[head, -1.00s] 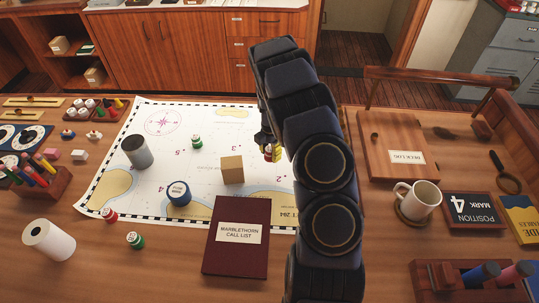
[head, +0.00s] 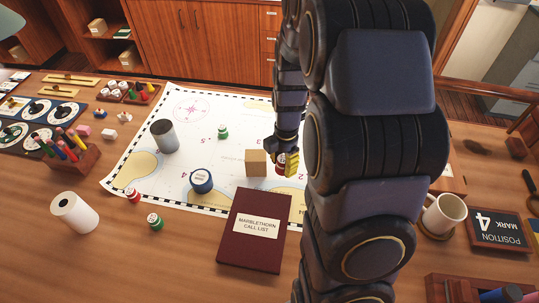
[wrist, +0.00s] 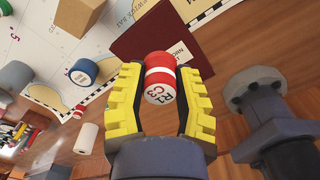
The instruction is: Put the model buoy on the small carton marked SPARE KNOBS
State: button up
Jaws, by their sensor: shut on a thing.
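A red and white striped model buoy (wrist: 159,80) with dark lettering is between the two yellow fingers of my gripper (wrist: 160,92), which is shut on it. In the head view the buoy (head: 281,168) shows partly behind my gripper (head: 287,158), just right of a plain tan carton (head: 257,164). The carton stands on the chart and also shows at the top left of the wrist view (wrist: 80,14). No marking can be read on the carton's visible faces, so I cannot confirm it is SPARE KNOBS. My arm hides the area to the right.
A blue round item (head: 201,181), a grey cylinder (head: 164,136) and a green buoy (head: 222,132) stand on the chart (head: 190,160). Red and green buoys (head: 155,221) stand near its front-left edge.

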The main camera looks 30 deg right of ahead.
jog(key=a+r, duration=0.4)
send_over(255, 155)
jog(key=f, duration=0.9)
jog(key=shift+s, duration=0.35)
jog(key=shift+w+f, duration=0.2)
jog(key=shift+f, duration=0.15)
jog(key=shift+w+f, duration=0.1)
jog(key=shift+f, duration=1.45)
jog(key=shift+f, duration=0.15)
jog(key=o, duration=0.8)
jog(key=shift+c, duration=0.2)
